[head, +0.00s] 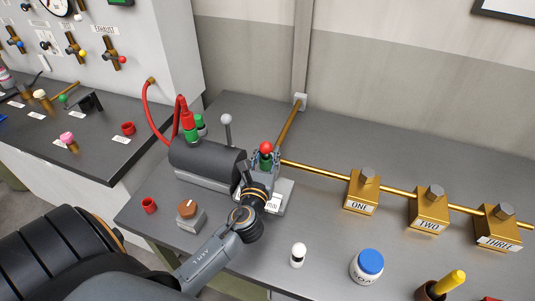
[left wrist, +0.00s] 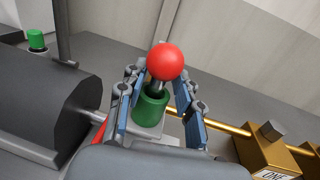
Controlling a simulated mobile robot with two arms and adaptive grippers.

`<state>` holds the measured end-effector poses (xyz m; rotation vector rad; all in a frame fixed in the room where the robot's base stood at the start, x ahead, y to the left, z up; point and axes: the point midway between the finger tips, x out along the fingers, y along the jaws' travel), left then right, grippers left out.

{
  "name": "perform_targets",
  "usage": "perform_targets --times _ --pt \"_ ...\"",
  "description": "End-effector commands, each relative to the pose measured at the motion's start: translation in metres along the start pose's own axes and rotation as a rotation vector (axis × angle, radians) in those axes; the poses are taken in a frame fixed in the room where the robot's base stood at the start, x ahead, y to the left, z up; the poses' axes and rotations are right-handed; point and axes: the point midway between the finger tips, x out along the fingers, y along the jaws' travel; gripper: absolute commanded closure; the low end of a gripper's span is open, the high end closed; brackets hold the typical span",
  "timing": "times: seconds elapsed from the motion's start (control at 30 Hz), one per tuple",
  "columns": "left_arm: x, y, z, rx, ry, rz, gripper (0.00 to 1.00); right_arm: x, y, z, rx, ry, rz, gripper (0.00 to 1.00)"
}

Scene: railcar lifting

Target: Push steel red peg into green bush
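The steel red peg has a round red ball (head: 266,148) on a short steel shaft. In the left wrist view the red ball (left wrist: 166,62) is right above the green bush (left wrist: 150,106). The shaft runs down to the bush's mouth; I cannot tell how deep it sits. In the head view the bush is mostly hidden by my gripper. My left gripper (head: 263,160) is at the peg, its fingers one on each side. In the left wrist view the blue-padded fingers (left wrist: 160,92) stand apart, with gaps beside the peg and bush. My right gripper is not in view.
A dark cylinder (head: 207,160) with another green bush and a red hose stands to the left. A brass pipe (head: 315,168) and brass blocks (head: 362,190) lie to the right. A white-topped peg (head: 298,254) and a blue-lidded jar (head: 368,266) stand in front.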

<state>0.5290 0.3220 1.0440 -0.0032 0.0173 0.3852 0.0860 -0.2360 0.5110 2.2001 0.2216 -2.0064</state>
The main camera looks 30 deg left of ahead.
Motion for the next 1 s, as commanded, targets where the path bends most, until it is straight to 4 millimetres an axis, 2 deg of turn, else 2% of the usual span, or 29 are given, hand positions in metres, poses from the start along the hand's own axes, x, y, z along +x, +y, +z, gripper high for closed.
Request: perform_targets --times 0.03,0.17,0.27,0.7,0.83,1.0 --pt "-0.001 0.003 -0.006 0.002 0.013 0.007 0.60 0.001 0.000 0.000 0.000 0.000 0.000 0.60" --pt "-0.005 0.003 -0.007 0.002 0.015 0.007 0.60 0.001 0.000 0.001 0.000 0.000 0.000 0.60" --pt "-0.017 0.002 -0.009 0.001 0.018 0.006 0.60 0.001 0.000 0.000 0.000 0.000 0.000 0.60" --pt "-0.102 -0.001 -0.002 0.001 0.006 0.001 0.60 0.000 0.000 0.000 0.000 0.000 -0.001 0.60" --pt "-0.116 -0.002 -0.001 0.001 0.003 0.000 0.60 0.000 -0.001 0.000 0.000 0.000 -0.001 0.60" --pt "-0.121 -0.002 0.000 0.001 0.000 0.000 0.60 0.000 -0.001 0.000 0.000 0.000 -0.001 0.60"
